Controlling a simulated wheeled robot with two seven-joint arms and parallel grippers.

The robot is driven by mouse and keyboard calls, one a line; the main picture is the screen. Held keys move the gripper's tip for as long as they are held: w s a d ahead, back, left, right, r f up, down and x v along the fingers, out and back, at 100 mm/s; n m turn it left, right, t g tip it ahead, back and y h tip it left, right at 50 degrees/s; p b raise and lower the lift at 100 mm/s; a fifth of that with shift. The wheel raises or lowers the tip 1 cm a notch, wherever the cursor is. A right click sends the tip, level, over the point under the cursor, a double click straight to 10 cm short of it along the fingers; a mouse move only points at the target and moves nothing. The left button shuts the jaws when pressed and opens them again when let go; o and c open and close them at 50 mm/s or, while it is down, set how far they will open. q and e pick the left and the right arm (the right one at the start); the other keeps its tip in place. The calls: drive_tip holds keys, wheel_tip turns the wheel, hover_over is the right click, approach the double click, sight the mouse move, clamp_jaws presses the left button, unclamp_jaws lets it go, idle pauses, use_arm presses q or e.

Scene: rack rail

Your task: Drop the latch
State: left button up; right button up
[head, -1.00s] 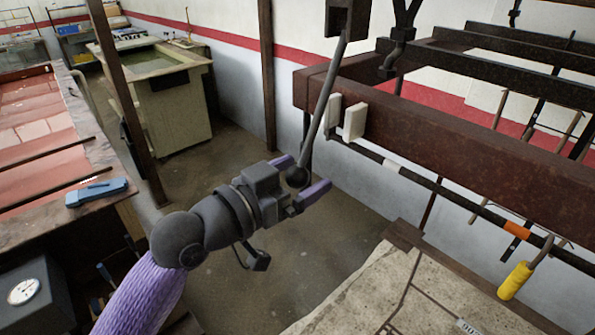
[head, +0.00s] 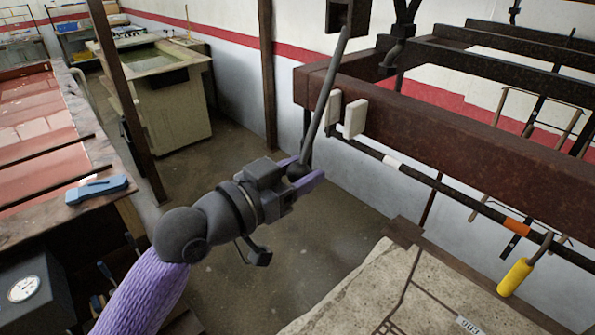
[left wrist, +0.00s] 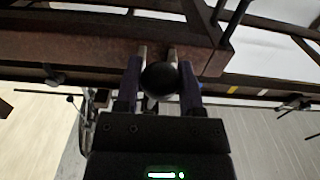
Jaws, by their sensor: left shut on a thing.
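The latch looks to be the dark lever (head: 323,100) that hangs from a dark bracket (head: 346,14) at the top of the head view. It slants down to a round black knob (head: 297,171). My left gripper (head: 306,172) is shut on this knob, with its purple fingers on either side. In the left wrist view the knob (left wrist: 159,79) sits between the fingers of my left gripper (left wrist: 160,84). The lever's shaft is mostly hidden behind the knob there. My right gripper is not in view.
A rusty brown beam (head: 450,135) with two pale blocks (head: 354,117) lies right of the lever. Below it runs a dark rod (head: 440,187) with white and orange bands. A yellow handle (head: 515,277) hangs at the right. The floor (head: 330,240) under my gripper is clear.

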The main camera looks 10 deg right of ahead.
use_arm(q)
drive_tip(key=f+b+x, duration=0.1)
drive_tip(key=b+x, duration=0.2)
drive_tip(key=x, duration=0.5)
drive_tip(key=shift+d+f, duration=0.2)
drive_tip(key=shift+f, duration=0.1)
drive_tip(key=o, duration=0.5)
drive_tip(key=shift+w, duration=0.15)
drive_tip(key=shift+c, duration=0.2)
drive_tip(key=o, duration=0.6)
drive_tip(key=shift+w+d, duration=0.1)
drive_tip(key=p+v, duration=0.2)
drive_tip(key=v, duration=0.5)
